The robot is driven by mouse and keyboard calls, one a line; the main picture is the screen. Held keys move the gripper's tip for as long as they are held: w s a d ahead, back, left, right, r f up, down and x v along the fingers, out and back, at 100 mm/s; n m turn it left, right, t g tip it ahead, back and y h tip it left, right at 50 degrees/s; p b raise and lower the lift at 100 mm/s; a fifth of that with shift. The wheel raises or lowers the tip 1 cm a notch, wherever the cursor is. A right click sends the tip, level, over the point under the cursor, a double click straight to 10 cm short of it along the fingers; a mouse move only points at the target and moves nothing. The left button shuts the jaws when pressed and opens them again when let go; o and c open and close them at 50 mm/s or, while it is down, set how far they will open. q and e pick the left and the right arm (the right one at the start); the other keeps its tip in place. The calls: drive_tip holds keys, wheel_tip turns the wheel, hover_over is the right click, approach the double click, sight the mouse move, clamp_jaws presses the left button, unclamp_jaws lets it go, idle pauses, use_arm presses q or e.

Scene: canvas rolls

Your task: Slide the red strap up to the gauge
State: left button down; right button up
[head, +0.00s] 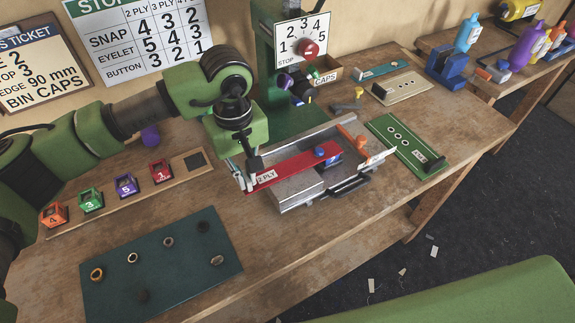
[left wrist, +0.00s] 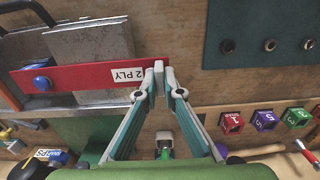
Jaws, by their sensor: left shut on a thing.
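The red strap (head: 298,164), marked "2 PLY" at its near-left end, lies across a grey metal plate (head: 292,196). A blue knob (head: 320,152) sits on it toward its right end. It also shows in the left wrist view (left wrist: 75,77), with its labelled end at my fingertips. My left gripper (head: 244,183) is shut on that end, just off the plate's left edge; its fingers also show in the left wrist view (left wrist: 158,68). An orange piece (head: 356,139) stands at the plate's right side, apart from the strap; I cannot tell whether it is the gauge. My right gripper is out of view.
A green press (head: 275,45) with a numbered dial stands behind the plate. A green board (head: 408,145) lies to its right. A rack of coloured cubes (head: 125,185) and a dark teal mat (head: 160,262) with rings lie left. Bare wood shows in front of the plate.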

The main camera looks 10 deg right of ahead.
sight(260, 180)
use_arm(q)
drive_tip(key=shift+w+d, duration=0.1)
drive_tip(key=shift+d, duration=0.15)
idle(0.4)
drive_tip(key=shift+w+d+b, duration=0.15)
drive_tip(key=shift+d+b, duration=0.2)
drive_tip(key=shift+d, duration=0.4)
drive_tip(key=shift+w+d, duration=0.15)
drive_tip(key=shift+d, duration=0.2)
drive_tip(key=shift+d+b, duration=0.1)
drive_tip(key=shift+b, duration=0.2)
drive_tip(key=c, duration=2.1)
unclamp_jaws()
